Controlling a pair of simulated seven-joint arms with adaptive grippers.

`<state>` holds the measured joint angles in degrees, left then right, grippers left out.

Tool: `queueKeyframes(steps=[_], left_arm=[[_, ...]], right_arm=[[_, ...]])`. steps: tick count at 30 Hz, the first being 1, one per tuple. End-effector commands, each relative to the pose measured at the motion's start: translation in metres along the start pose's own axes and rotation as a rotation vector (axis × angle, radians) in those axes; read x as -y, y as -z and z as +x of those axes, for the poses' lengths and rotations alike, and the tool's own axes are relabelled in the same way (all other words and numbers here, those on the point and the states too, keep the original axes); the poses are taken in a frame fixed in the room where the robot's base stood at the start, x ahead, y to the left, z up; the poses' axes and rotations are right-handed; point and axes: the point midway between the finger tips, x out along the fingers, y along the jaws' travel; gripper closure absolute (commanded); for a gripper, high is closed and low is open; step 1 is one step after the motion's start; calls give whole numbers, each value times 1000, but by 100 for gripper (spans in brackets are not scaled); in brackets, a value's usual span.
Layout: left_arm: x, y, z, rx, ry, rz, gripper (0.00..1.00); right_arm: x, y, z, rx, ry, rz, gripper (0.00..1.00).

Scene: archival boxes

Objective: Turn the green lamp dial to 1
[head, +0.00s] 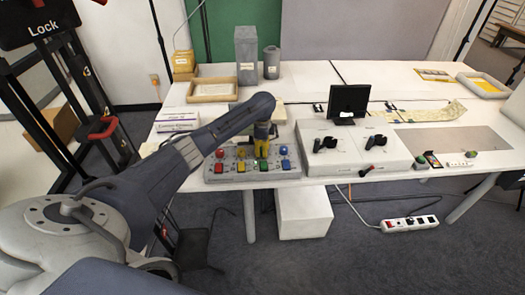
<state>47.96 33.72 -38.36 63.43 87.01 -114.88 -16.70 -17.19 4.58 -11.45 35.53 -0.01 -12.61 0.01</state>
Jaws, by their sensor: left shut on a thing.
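A grey panel (210,174) sits at the front left edge of the table. It has a row of round lamps, red (220,153), yellow (240,152) and blue (284,150), with a coloured square below each. The green square (263,165) marks the green place in the row. My left gripper (262,152), with yellow fingers, points down onto that place and is shut on the green lamp dial. The fingers hide the dial, so its setting cannot be read. My right gripper is not in view.
A white box with black knobs (325,144) stands right of the panel, with a small dark screen (348,102) behind it. A grey container (246,55) and a tray (212,90) stand at the back left. A power strip (409,223) lies on the floor.

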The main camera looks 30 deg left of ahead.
Motion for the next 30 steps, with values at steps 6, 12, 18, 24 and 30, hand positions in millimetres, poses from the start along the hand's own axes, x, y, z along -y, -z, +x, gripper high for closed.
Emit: queueKeyframes(steps=[6,12,18,24,30], left_arm=[[0,-1,0,0,0,-204,100],[0,-1,0,1,1,-391,100],[0,0,0,0,1,-564,100],[0,0,0,0,0,-699,100],[0,0,0,0,0,-792,100]], right_arm=[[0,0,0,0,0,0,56],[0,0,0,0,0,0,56],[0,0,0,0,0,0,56],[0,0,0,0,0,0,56],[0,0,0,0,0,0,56]])
